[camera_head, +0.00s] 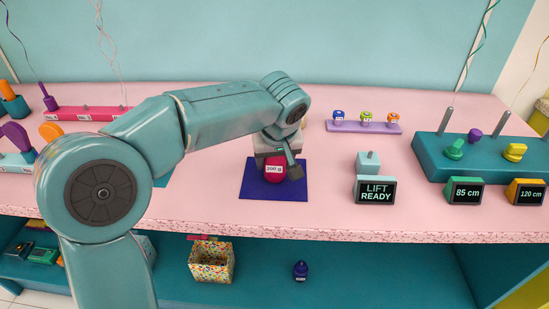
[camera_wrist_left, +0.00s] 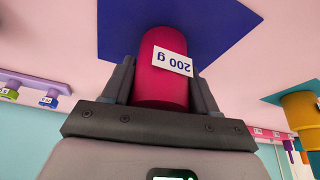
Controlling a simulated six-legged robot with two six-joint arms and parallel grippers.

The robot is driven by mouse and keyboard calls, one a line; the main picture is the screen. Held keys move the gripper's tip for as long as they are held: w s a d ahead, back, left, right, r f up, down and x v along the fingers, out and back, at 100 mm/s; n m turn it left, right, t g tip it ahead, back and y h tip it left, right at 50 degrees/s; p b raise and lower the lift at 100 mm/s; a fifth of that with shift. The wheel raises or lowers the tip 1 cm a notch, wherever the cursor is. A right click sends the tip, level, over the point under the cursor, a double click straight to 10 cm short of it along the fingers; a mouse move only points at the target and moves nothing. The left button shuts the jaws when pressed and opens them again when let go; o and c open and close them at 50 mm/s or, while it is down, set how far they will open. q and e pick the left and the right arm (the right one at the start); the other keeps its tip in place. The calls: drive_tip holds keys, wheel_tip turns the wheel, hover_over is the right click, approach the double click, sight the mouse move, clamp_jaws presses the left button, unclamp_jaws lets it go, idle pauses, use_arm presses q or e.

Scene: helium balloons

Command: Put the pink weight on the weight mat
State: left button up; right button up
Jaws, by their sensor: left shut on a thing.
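The pink weight (camera_head: 273,170), a deep pink cylinder labelled "200 g", is at the dark blue mat (camera_head: 262,191) on the pink counter. My left gripper (camera_head: 281,160) reaches it from above and is shut on it. In the left wrist view, the weight (camera_wrist_left: 162,90) sits between the two fingers of the gripper (camera_wrist_left: 163,82), its far end against the blue mat (camera_wrist_left: 210,30). I cannot tell whether its base touches the mat. My right gripper is not in view.
A small block with a "LIFT READY" sign (camera_head: 376,190) stands right of the mat. Further right is a teal stand (camera_head: 430,150) with pegs and signs. A purple strip (camera_head: 345,127) with small weights lies behind. A patterned box (camera_head: 211,262) is on the shelf below.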

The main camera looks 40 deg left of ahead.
use_arm(q)
drive_tip(key=shift+f, duration=0.2)
drive_tip(key=o, duration=1.2)
drive_tip(key=shift+r, duration=0.15)
drive_tip(key=shift+r, duration=0.3)
drive_tip(key=p+v, duration=0.2)
drive_tip(key=v, duration=0.9)
drive_tip(key=shift+d+r, duration=0.1)
drive_tip(key=shift+r, duration=0.15)
